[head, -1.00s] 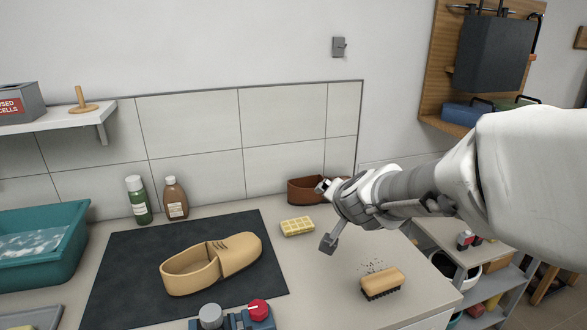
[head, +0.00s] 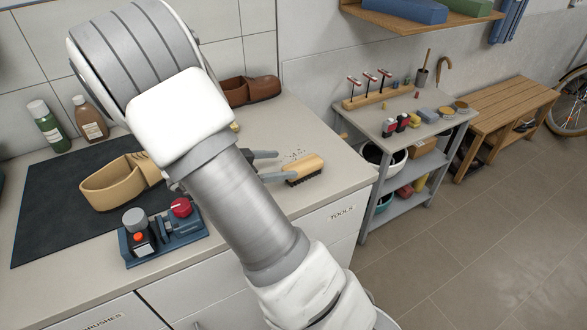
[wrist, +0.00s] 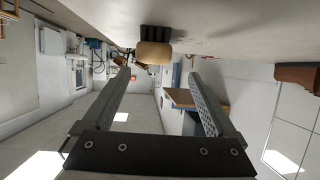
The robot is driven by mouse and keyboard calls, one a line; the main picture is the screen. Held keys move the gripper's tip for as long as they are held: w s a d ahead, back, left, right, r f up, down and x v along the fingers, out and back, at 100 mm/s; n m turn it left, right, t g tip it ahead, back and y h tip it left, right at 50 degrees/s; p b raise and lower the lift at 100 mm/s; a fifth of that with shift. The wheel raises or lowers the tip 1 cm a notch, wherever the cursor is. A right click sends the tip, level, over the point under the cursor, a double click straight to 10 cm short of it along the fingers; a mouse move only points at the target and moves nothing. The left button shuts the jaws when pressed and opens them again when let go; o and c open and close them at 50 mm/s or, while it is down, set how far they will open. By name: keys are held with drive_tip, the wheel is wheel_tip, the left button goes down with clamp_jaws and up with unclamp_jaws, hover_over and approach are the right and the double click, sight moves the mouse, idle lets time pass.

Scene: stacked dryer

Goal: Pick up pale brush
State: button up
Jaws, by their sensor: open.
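The pale brush (head: 304,167), with a tan wooden back and dark bristles, lies bristles down on the grey counter near its right front corner. It also shows in the wrist view (wrist: 154,54), upside down, just beyond the fingertips and nearer the left finger. My gripper (head: 277,166) is open and empty, low over the counter at the brush's left end, fingers pointing toward it. The wrist view shows both fingers (wrist: 162,78) spread apart. I cannot tell whether a fingertip touches the brush. My arm hides part of the counter left of the gripper.
A tan shoe (head: 112,187) lies on a dark mat (head: 45,210), behind a blue fixture with knobs (head: 165,238). A brown shoe (head: 250,90) stands at the counter's back. Dark specks lie behind the brush. Right of the counter stands a grey shelf cart (head: 400,125).

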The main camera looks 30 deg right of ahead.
sight(299, 165)
drive_tip(key=x, duration=0.2)
drive_tip(key=b+x, duration=0.1)
drive_tip(key=x, duration=0.2)
drive_tip(key=s+x, duration=0.1)
drive_tip(key=x, duration=0.1)
drive_tip(key=shift+d+f, duration=0.15)
drive_tip(key=shift+d, duration=0.2)
clamp_jaws()
